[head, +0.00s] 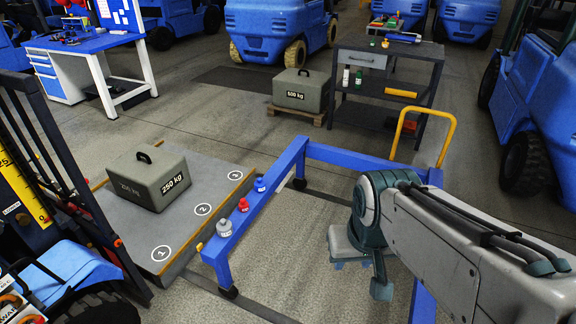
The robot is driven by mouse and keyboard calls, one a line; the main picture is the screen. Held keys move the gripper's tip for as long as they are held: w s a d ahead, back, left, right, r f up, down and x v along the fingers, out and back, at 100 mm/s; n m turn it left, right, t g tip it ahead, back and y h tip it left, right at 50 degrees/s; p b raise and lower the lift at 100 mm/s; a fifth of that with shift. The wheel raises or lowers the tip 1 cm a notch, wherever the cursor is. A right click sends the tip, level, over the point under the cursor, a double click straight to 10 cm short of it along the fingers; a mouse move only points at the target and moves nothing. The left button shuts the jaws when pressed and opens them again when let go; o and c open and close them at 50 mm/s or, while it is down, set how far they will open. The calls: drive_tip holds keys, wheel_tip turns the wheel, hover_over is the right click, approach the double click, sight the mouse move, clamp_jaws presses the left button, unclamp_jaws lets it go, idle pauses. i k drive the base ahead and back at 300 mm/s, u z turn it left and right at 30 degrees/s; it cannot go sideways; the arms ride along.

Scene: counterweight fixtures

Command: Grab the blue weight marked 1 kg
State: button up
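A small blue weight (260,185) stands upright on the blue beam of a low frame (257,203), left of the picture's middle. A red weight (243,205) and a larger grey weight (224,228) stand nearer along the same beam. The marks on these small weights are too small to read. My arm (450,240) reaches in from the lower right and bends down at its elbow, well to the right of the weights. Nothing touches the blue weight.
A platform (205,228) with circles numbered 1, 2 and 3 bears a 250 kg block (148,180). A 500 kg block (301,91) sits behind on a pallet. A dark workbench (390,55) and a yellow handle (449,140) stand right. Forklifts surround the area.

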sight(259, 185)
drive_tip(key=z, duration=0.25)
drive_tip(key=i, duration=2.75)
drive_tip(key=u, duration=1.1)
